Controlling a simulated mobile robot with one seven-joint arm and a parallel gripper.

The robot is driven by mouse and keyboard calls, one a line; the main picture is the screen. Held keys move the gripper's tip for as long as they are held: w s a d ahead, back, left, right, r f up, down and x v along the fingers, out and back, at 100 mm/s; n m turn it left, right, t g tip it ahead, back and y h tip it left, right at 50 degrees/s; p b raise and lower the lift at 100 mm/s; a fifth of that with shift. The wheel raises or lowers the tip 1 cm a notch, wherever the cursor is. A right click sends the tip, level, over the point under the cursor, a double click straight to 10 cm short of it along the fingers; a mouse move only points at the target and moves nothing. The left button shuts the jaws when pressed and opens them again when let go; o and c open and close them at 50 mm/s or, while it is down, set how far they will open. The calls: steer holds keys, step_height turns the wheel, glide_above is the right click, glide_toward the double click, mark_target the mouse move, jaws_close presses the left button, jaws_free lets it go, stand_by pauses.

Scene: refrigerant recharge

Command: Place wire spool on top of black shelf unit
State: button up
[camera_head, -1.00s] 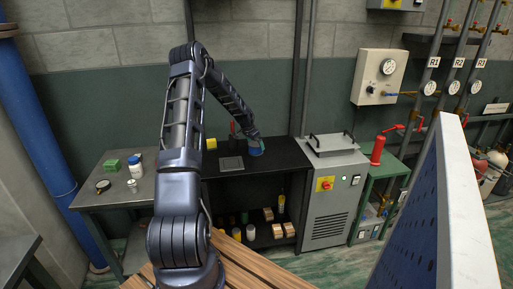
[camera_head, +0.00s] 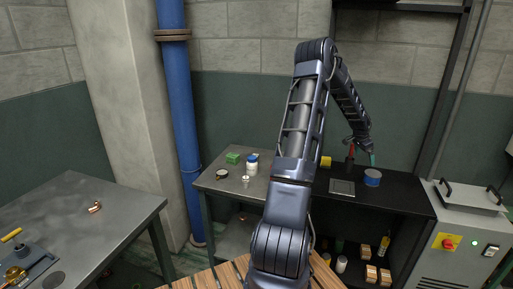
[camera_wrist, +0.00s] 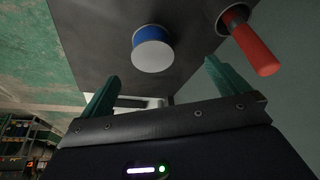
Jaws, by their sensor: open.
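The wire spool (camera_head: 372,177), blue with a pale flat end, stands on the top of the black shelf unit (camera_head: 400,196), toward its right part. The wrist view shows the spool (camera_wrist: 150,36) beyond the fingertips, with clear space around it. My gripper (camera_head: 371,157) is just above the spool and apart from it. Its two teal fingers (camera_wrist: 161,70) are spread open with nothing between them.
A red-handled item (camera_wrist: 255,50) stands close beside the spool. A grey square plate (camera_head: 342,187) and a yellow block (camera_head: 326,161) are also on the top. A grey machine (camera_head: 465,225) adjoins at right; a metal table (camera_head: 230,183) adjoins at left.

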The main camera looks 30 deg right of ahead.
steer(key=w+a+r+n+t, duration=0.1)
steer(key=w+a+r+n, duration=0.15)
steer(key=a+r, duration=0.35)
steer(key=w+a+r+n+t+y, duration=0.1)
steer(key=w+a+r, duration=0.25)
steer(key=a, duration=0.45)
steer(key=w+a+r+n, duration=0.1)
steer(key=w+a+r, duration=0.3)
steer(key=a, duration=0.3)
steer(key=w+a+r+n+t+y, duration=0.15)
steer(key=a+r, duration=0.25)
steer(key=a, duration=0.5)
steer(key=a+r+n+t+h, duration=0.1)
steer(key=a+r+n, duration=0.25)
steer(key=a, duration=0.55)
steer(key=s+a+r+n+y, duration=0.1)
steer(key=s+a+r+n, duration=0.2)
steer(key=a, duration=0.6)
steer(key=s+a+r+n+y, duration=0.1)
steer(key=s+a+n, duration=0.1)
steer(key=s+a, duration=0.55)
steer(key=s+a+r+n, duration=0.2)
steer(key=s+a+n, duration=0.1)
steer(key=a, duration=0.7)
steer(key=s+a+f+n, duration=0.1)
steer(key=s+a+n, duration=0.2)
steer(key=s+a, duration=0.3)
steer(key=shift+s+f+t+y, duration=0.35)
steer(key=shift+s+f+t, duration=0.1)
steer(key=shift+s, duration=0.45)
